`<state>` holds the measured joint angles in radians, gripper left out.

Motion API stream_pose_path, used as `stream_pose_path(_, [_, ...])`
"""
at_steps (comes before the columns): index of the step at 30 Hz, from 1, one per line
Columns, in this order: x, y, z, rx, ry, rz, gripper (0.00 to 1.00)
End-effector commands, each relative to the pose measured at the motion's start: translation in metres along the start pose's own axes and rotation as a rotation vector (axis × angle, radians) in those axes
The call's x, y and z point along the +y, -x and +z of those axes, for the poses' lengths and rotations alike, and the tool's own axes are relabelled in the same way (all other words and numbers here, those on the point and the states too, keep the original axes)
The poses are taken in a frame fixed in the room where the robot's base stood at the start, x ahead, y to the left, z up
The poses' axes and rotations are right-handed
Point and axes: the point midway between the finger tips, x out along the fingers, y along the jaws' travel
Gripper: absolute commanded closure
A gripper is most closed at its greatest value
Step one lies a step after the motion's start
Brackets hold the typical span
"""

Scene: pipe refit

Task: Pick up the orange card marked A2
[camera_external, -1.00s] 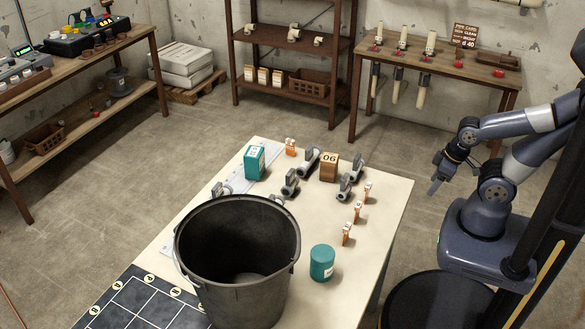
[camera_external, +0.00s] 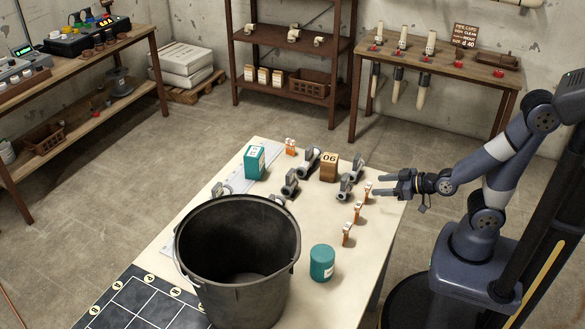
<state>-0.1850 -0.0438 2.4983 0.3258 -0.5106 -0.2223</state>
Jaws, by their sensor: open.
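Several small orange cards with white tops stand upright on the pale table (camera_external: 300,290). Three are in a row along its right side: a far one (camera_external: 367,194), a middle one (camera_external: 357,214) and a near one (camera_external: 346,238). Another orange card (camera_external: 290,149) stands at the far edge. Their marks are too small to read, so I cannot tell which is A2. My gripper (camera_external: 381,185) is open and empty, pointing left over the table's right edge. Its fingertips are just right of the far card in the row; I cannot tell whether they touch it.
A large black bucket (camera_external: 238,285) fills the table's near left. A teal can (camera_external: 322,263), a teal box (camera_external: 254,162), a wooden block marked 06 (camera_external: 329,167) and several grey pipe fittings (camera_external: 290,183) stand around.

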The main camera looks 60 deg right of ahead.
Motion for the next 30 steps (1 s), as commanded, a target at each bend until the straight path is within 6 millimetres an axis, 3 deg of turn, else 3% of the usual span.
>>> stream_pose_path(8, [0.000, -0.019, 0.001, -0.002, 0.001, 0.000, 0.42])
stream_pose_path(19, [0.000, -0.063, 0.001, -0.004, 0.001, 0.001, 0.42])
stream_pose_path(30, [0.000, -0.071, 0.000, -0.002, 0.000, 0.001, 0.42])
